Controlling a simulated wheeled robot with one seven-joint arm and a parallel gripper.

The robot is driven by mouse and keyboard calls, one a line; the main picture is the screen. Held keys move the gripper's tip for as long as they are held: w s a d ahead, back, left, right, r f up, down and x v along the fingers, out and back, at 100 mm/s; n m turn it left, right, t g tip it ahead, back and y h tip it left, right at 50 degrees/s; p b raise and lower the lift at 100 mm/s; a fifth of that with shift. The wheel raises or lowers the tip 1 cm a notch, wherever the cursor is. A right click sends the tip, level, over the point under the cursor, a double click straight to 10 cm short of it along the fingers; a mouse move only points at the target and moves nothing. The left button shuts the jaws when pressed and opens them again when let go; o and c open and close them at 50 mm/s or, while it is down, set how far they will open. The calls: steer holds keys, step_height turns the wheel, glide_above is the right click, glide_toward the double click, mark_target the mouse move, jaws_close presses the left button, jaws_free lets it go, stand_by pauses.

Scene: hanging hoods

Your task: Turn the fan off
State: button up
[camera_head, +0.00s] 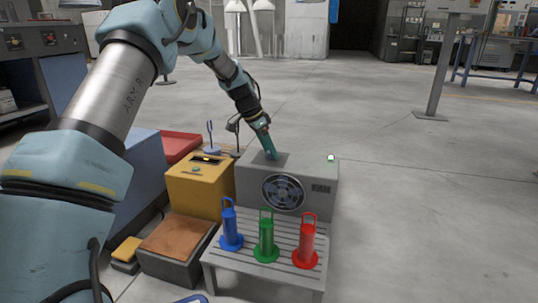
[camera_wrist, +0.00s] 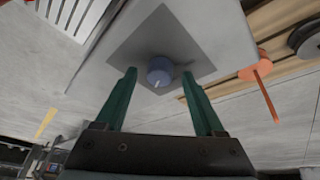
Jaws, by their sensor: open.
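The grey fan box (camera_head: 300,172) stands behind the slatted table, with a round dark fan grille (camera_head: 283,192) and a "FAN" label on its front. A small pale-green light (camera_head: 331,157) shows bright on its top right. In the wrist view, a blue round knob (camera_wrist: 160,72) with a white mark sits on a dark square plate (camera_wrist: 192,50). My gripper (camera_head: 270,156) is over the left part of the box top and hides the knob in the head view. Its green fingers (camera_wrist: 160,74) are open, one on each side of the knob in the picture; contact is not clear.
Blue (camera_head: 230,225), green (camera_head: 266,238) and red (camera_head: 306,243) handled cylinders stand on the slatted table (camera_head: 255,272) in front. A yellow box (camera_head: 195,188) stands close at left. An orange-red handle (camera_wrist: 258,80) shows right of the knob. Floor right of the box is clear.

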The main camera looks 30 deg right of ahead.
jaws_close()
stand_by(0.6)
